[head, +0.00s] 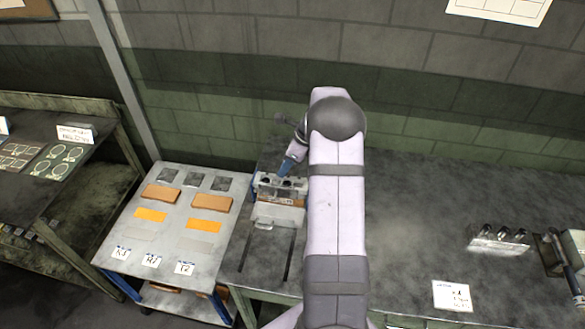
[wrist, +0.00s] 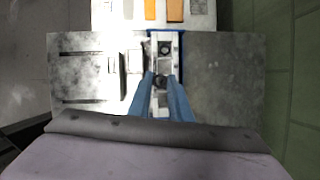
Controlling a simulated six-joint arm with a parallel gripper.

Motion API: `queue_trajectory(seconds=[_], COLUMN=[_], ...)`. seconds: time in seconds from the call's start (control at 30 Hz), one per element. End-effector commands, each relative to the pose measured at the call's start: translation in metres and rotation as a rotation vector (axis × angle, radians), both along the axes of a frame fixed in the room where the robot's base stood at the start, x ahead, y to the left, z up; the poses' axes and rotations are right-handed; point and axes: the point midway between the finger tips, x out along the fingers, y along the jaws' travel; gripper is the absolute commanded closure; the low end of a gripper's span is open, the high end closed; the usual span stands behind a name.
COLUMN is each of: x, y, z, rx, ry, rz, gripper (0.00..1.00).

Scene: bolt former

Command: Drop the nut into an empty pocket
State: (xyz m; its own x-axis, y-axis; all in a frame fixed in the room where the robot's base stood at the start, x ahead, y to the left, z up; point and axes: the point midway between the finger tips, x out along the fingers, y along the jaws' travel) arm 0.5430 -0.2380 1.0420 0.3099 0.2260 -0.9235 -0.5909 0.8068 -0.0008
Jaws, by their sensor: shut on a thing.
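My gripper (wrist: 161,78) points down over a pale block with pockets (wrist: 165,63). Its blue fingers are shut on a small dark thing, probably the nut (wrist: 160,83), though its outline is hard to make out. A dark round spot (wrist: 164,48), probably a pocket or a part in one, shows beyond the fingertips. In the head view my gripper (head: 285,172) is at the back of the block (head: 267,190), and the nut is not distinguishable there. I cannot tell whether the nut touches the block or which pockets are empty.
A slotted metal fixture (head: 277,214) stands in front of the block. A pale table (head: 165,225) with orange and brown pieces is at the left. A metal holder with dark cylinders (head: 498,242) is at the right. The bench between is mostly clear.

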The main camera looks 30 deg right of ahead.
Motion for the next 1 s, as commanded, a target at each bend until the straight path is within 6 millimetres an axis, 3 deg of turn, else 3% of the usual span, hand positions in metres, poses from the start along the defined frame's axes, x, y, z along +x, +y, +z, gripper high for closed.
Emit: queue_trajectory(seconds=[0.2,0.4,0.7,1.0], x=[0.014,0.023,0.03,0.032], y=[0.009,0.013,0.016,0.016], z=[0.007,0.01,0.012,0.013], rx=[-0.001,-0.002,-0.002,0.0], ry=[0.0,-0.001,0.0,0.001], rz=[-0.373,-0.618,-0.827,-0.893], gripper=[1.0,1.0,1.0,1.0])
